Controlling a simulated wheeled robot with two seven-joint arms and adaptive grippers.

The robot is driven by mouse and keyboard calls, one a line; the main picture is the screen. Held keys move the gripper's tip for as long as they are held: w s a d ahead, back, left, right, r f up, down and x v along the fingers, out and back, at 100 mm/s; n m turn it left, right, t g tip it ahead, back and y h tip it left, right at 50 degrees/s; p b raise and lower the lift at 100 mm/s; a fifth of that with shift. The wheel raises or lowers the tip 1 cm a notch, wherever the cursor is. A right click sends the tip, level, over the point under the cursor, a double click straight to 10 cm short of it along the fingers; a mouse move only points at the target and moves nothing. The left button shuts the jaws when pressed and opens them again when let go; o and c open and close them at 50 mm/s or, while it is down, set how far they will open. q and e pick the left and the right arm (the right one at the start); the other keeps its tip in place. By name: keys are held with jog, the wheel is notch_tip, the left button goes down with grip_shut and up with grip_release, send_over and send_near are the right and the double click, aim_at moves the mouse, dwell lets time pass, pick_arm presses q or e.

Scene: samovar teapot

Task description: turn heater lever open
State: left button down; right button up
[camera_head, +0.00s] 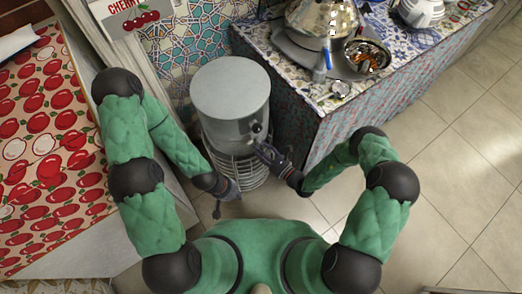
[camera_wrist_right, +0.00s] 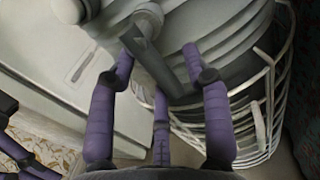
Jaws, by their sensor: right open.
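The heater is a grey metal cylinder (camera_head: 232,90) with a flat round top, standing on the floor in front of me. A small dark knob (camera_head: 257,128) shows on its right front side. In the right wrist view, a grey bar-like lever (camera_wrist_right: 152,62) sticks out from the heater body (camera_wrist_right: 225,30). My right gripper (camera_head: 262,150) is at the heater's front, just below the knob. Its purple fingers (camera_wrist_right: 160,62) are apart, with the lever's end between them; I cannot tell whether they touch it. My left gripper (camera_head: 230,188) is low beside the wire basket; its fingers are unclear.
A wire basket (camera_head: 240,172) surrounds the heater's lower part. A patterned counter (camera_head: 285,75) at right carries a shiny samovar (camera_head: 322,18), a bowl (camera_head: 367,55) and a blue-handled item (camera_head: 322,68). A cherry-patterned surface (camera_head: 45,130) is at left. Tiled floor (camera_head: 450,170) is clear at right.

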aim_at(262, 136)
jog(key=shift+w, duration=0.1)
grip_shut()
dwell(0.3)
jog(key=d+n+h+p, duration=0.1)
jog(key=n+p, duration=0.2)
jog(key=n, duration=0.1)
jog(key=w+d+r+n+h+p, duration=0.1)
jog(key=n+p, duration=0.3)
jog(key=w+d+r+n+h+p, duration=0.1)
jog(key=n+p, duration=0.2)
jog(key=n, duration=0.1)
jog(key=shift+w+r+p, duration=0.1)
jog(key=shift+r+p, duration=0.1)
jog(key=shift+p, duration=0.2)
jog(key=shift+w+d+r+n+t+h+p, duration=0.15)
jog(key=shift+r+n+h+p, duration=0.1)
jog(key=shift+n+p, duration=0.55)
jog(key=shift+s+r+n+t+h+p, duration=0.15)
jog(key=shift+r+n+h+p, duration=0.2)
jog(key=shift+n, duration=0.75)
jog(key=shift+w+f, duration=0.1)
jog(key=shift+f, duration=0.05)
